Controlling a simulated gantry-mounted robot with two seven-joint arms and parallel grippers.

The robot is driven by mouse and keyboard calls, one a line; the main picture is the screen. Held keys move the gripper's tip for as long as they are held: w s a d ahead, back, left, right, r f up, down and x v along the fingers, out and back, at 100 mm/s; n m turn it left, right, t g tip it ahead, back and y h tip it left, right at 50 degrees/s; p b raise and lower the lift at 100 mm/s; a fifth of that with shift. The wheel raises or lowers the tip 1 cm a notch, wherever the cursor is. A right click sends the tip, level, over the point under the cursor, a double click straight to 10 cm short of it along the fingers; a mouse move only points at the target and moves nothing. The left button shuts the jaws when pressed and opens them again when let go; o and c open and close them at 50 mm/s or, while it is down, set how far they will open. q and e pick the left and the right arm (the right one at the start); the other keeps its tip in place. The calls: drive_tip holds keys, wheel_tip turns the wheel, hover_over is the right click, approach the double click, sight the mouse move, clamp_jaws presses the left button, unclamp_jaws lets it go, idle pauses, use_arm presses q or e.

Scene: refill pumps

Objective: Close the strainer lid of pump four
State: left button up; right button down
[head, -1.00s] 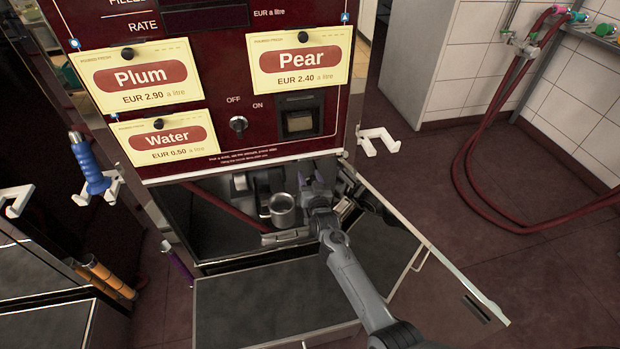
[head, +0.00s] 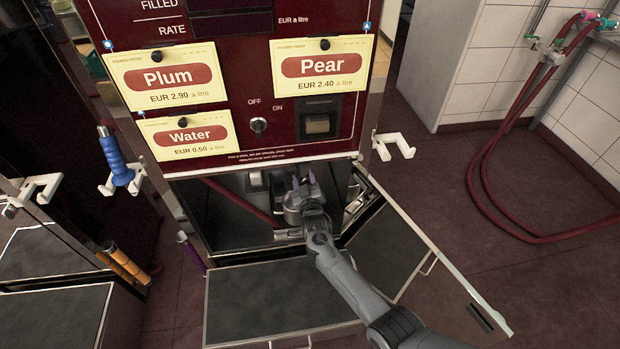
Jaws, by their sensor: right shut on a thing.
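Below the pump's red price panel (head: 240,105), the lower compartment (head: 225,235) stands open. The metal strainer pot (head: 290,214) sits inside it, mostly hidden behind my right gripper. My left gripper is out of view.
A side door (head: 410,240) hangs open at the right of the compartment, and a dark flap (head: 265,305) lies in front. White hooks (head: 392,145) flank the pump, one with a blue-handled nozzle (head: 113,155). Red hoses (head: 490,180) hang at the right.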

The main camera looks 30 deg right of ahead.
drive_tip(key=shift+a+f, duration=0.15)
drive_tip(key=shift+a, duration=0.05)
idle(0.4)
drive_tip(key=c, duration=0.5)
unclamp_jaws()
drive_tip(key=shift+w, duration=0.1)
drive_tip(key=shift+a, duration=0.1)
drive_tip(key=shift+s+p, duration=0.3)
drive_tip(key=p+v, duration=0.5)
drive_tip(key=v, duration=0.5)
drive_tip(key=shift+a+n, duration=0.15)
drive_tip(key=shift+n, duration=0.15)
drive_tip(key=shift+c, duration=0.2)
